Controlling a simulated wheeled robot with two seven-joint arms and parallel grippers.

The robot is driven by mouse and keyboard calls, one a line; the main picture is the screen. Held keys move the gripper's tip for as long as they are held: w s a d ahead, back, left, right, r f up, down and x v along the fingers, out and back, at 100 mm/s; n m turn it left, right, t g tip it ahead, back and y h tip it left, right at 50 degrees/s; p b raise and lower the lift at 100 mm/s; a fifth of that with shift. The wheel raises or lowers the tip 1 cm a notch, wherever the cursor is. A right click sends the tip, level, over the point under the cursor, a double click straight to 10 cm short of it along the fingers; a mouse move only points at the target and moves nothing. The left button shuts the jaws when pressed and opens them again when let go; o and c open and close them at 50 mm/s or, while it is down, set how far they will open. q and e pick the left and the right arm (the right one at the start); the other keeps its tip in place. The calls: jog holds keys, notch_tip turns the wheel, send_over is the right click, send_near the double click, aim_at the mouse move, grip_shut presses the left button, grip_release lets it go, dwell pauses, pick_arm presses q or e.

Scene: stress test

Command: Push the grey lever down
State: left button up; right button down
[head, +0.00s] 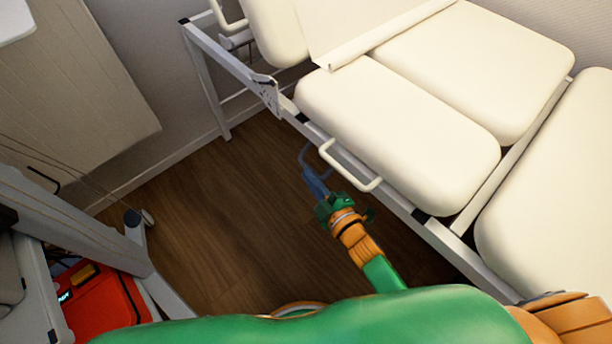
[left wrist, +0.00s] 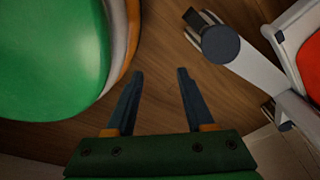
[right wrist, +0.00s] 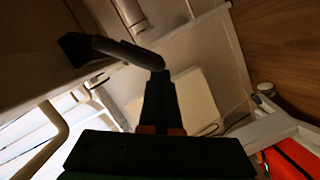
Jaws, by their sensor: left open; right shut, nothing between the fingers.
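The grey lever (head: 303,156) is on the near side of the white bed frame, beside a cream handle. In the right wrist view the lever (right wrist: 128,50) runs from a dark mount at the upper left to a rounded end at my fingertips. My right gripper (head: 309,172) is shut and empty, with its fingertips (right wrist: 159,76) right at the lever's free end. They overlap it in the picture; I cannot tell whether they press on it. My left gripper (left wrist: 159,72) is open and empty over the wooden floor, and shows only in the left wrist view.
The cream handle (head: 345,166) sticks out from the bed frame close to my right gripper. Cream cushions (head: 395,125) lie on the bed. A red case (head: 100,298) stands at the lower left by a grey-white wheeled stand (head: 95,232). Wooden floor (head: 220,205) between them is clear.

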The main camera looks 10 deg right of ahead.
pick_arm(q)
jog(key=w+f+b, duration=0.1)
jog(key=w+d+f+b, duration=0.1)
jog(key=w+b, duration=0.1)
jog(key=w+f+b, duration=0.1)
jog(key=b, duration=0.1)
jog(key=shift+w+d, duration=0.4)
pick_arm(e)
jog(key=f+n, duration=0.1)
jog(key=d+n+t, duration=0.1)
jog(key=n, duration=0.1)
jog(key=w+f+n, duration=0.1)
jog(key=shift+d+f, duration=0.25)
jog(key=shift+f, duration=0.05)
pick_arm(q)
jog(key=shift+r, duration=0.15)
